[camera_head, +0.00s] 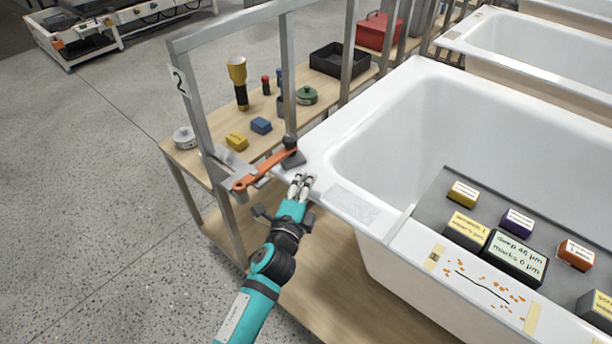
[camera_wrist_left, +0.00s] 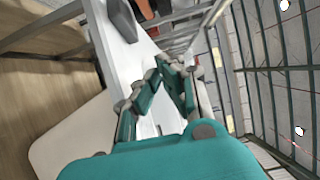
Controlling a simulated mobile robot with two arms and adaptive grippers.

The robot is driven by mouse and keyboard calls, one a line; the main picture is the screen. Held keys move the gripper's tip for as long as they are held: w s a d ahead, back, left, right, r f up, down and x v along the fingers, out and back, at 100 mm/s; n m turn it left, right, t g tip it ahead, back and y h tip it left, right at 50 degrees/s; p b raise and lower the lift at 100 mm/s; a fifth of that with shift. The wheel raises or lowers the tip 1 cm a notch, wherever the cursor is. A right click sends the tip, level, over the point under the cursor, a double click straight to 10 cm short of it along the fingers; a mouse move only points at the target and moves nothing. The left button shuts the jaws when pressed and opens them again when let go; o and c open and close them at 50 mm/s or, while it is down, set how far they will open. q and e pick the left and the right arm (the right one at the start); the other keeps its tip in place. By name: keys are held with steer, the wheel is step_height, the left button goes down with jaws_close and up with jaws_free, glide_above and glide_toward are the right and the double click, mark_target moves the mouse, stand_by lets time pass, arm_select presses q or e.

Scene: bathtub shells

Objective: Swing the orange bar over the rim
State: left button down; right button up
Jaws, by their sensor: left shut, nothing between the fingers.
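The orange bar (camera_head: 265,168) lies beside the near left corner of the white bathtub shell. Its far end is at a dark knob (camera_head: 290,143) over a grey block (camera_head: 293,160) by the tub's corner. Its rounded near end is over a metal bracket on the frame, outside the tub. The tub's rim (camera_head: 347,205) runs right of the bar. My left gripper (camera_head: 301,181) is shut and empty at the rim's corner, just right of the bar and apart from it. Its fingers (camera_wrist_left: 165,82) show over the white rim (camera_wrist_left: 125,60) in the left wrist view. My right gripper is out of view.
A metal frame (camera_head: 207,125) marked 2 stands around the bench (camera_head: 185,158). The bench carries a torch (camera_head: 238,83), yellow (camera_head: 237,141) and blue (camera_head: 261,125) blocks, and a black tray (camera_head: 340,61). A grey board (camera_head: 440,213) with several labelled boxes lies across the tub.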

arm_select(q)
steer(key=d+v, duration=0.1)
steer(key=v, duration=0.6)
steer(key=shift+s+d+b, duration=0.25)
steer(key=shift+d+b, duration=0.2)
steer(key=shift+d, duration=0.2)
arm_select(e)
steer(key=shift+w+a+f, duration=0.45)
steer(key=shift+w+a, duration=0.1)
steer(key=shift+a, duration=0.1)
arm_select(q)
steer(key=shift+f, duration=0.1)
